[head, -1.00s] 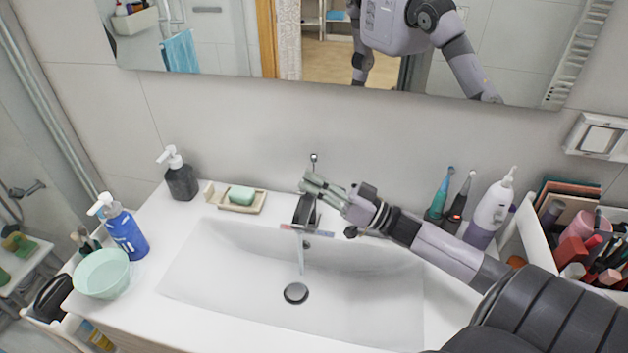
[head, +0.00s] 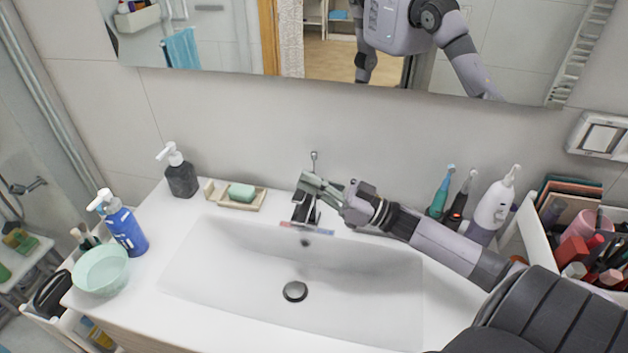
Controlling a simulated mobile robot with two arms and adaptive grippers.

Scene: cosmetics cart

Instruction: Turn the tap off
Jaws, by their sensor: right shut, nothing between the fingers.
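The tap (head: 303,211) stands at the back middle of the white sink (head: 235,275). No water stream shows below its spout, and the basin around the dark drain is clear. A thin lever or rod with a small knob (head: 314,156) rises behind the tap. My right gripper (head: 308,184) is shut and empty, with its fingertips at the top of the tap. It partly hides the tap's upper part, and I cannot tell whether it touches it. My left gripper is not in view.
A soap dish (head: 249,204) with green soap and a dark dispenser (head: 181,176) stand left of the tap. A blue pump bottle (head: 126,229) and mint bowl (head: 101,270) are farther left.

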